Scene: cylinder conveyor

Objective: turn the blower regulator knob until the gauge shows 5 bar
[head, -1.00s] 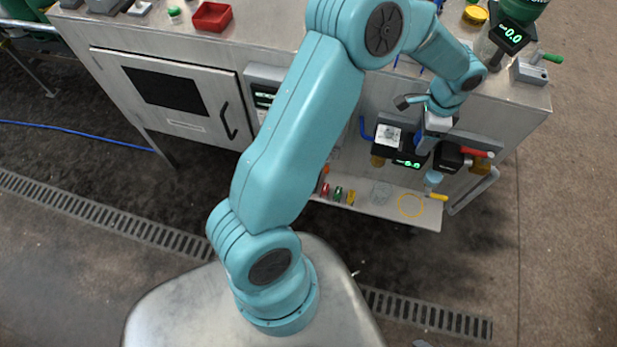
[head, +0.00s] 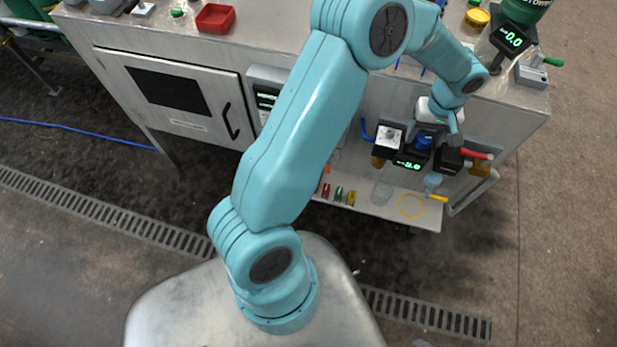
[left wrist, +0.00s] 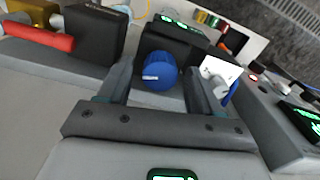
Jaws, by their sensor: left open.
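The blue regulator knob (head: 424,138) sits on a black unit on the panel below the bench top. In the left wrist view the knob (left wrist: 158,72) shows a short white mark on its face. My left gripper (left wrist: 160,84) is open, with one finger on each side of the knob and gaps visible to both. The gauge (head: 408,164) is a black box with green digits under the knob; the digits are too small to read surely. It also shows in the left wrist view (left wrist: 174,20), partly cut off. My right gripper is not in view.
A red-handled valve (head: 476,153) is right of the knob, and a white square piece (head: 390,136) is left of it. A low shelf (head: 385,208) with small coloured fittings is below. A red tray (head: 215,17) stands on the bench.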

